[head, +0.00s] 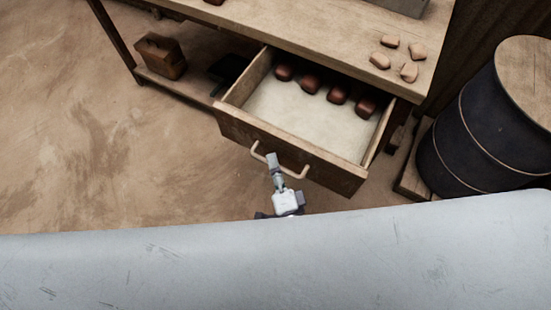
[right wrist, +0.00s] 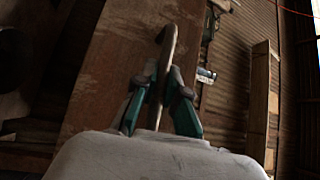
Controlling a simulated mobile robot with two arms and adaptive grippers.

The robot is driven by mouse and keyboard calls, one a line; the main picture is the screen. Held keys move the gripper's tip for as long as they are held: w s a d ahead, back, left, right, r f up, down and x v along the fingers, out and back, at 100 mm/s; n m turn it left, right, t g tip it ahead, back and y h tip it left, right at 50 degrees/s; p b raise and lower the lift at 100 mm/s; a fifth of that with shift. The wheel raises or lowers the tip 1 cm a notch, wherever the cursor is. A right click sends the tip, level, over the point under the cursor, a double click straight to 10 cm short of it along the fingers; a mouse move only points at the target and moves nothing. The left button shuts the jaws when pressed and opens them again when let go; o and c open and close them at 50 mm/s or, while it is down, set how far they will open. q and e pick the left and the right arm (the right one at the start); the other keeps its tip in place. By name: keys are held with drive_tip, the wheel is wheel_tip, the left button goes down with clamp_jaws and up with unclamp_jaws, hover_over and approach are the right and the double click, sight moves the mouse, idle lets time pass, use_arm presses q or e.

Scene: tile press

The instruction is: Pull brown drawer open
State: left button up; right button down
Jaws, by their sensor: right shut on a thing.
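The brown drawer (head: 289,152) is pulled out from under the workbench, with its pale inside showing. Several dark red-brown blocks (head: 310,84) lie in it towards the back. Its light, bow-shaped handle (head: 298,174) is on the front panel. My right gripper (head: 272,160) is at the middle of the handle. In the right wrist view, the fingers of my right gripper (right wrist: 168,90) are shut on the handle (right wrist: 166,50), with the drawer's wooden front (right wrist: 110,65) behind. My left gripper is not in view.
The workbench top (head: 300,33) holds several pale stone-like pieces (head: 389,41) at the right. A dark barrel (head: 468,135) stands right of the drawer. A brown box (head: 160,55) sits on the lower shelf at the left. The floor left of the drawer is clear.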

drive_tip(key=c, duration=1.2)
unclamp_jaws()
drive_tip(key=shift+s, duration=0.1)
drive_tip(key=v, duration=1.2)
drive_tip(key=shift+a+f, duration=0.1)
